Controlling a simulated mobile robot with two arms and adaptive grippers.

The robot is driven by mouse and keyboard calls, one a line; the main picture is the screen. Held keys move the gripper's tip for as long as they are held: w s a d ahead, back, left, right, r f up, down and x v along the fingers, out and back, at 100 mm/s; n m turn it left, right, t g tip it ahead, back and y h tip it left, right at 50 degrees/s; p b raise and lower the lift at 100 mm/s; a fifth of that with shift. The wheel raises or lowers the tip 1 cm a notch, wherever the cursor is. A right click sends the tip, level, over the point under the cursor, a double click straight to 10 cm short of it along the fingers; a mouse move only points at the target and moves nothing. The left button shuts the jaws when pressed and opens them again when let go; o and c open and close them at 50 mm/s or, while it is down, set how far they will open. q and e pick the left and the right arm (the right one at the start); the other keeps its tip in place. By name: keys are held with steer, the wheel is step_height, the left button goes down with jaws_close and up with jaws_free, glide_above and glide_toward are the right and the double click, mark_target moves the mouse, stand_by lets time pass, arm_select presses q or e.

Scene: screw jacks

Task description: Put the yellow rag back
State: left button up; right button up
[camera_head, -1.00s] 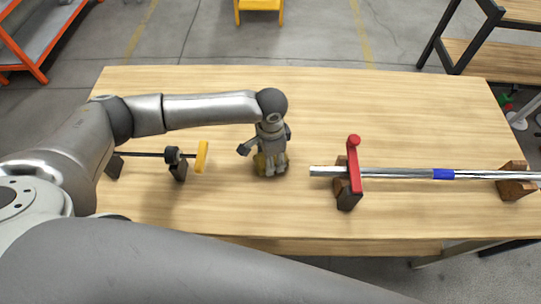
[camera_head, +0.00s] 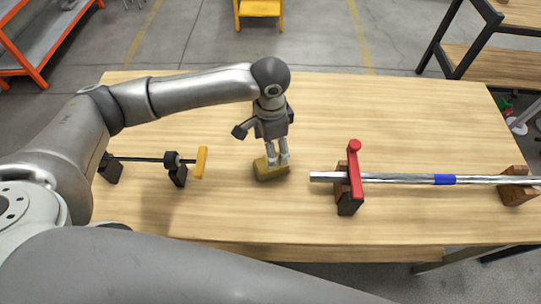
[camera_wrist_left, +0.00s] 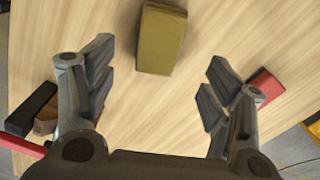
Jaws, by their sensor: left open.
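The yellow rag (camera_head: 268,173), a folded block-like shape, lies on the wooden table left of the metal rod. It also shows at the top of the left wrist view (camera_wrist_left: 162,38), flat on the wood. My left gripper (camera_head: 277,160) points down just above it, fingers apart and empty. In the left wrist view the open fingers (camera_wrist_left: 158,70) stand wide on either side, with the rag beyond them and no finger touching it. My right gripper is in neither view.
A long metal rod (camera_head: 400,178) with a blue band rests on wooden blocks at the right, under a red clamp handle (camera_head: 354,170). The table's back is clear.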

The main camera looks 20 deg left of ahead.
arm_select(q)
steer(key=shift+r, duration=1.75)
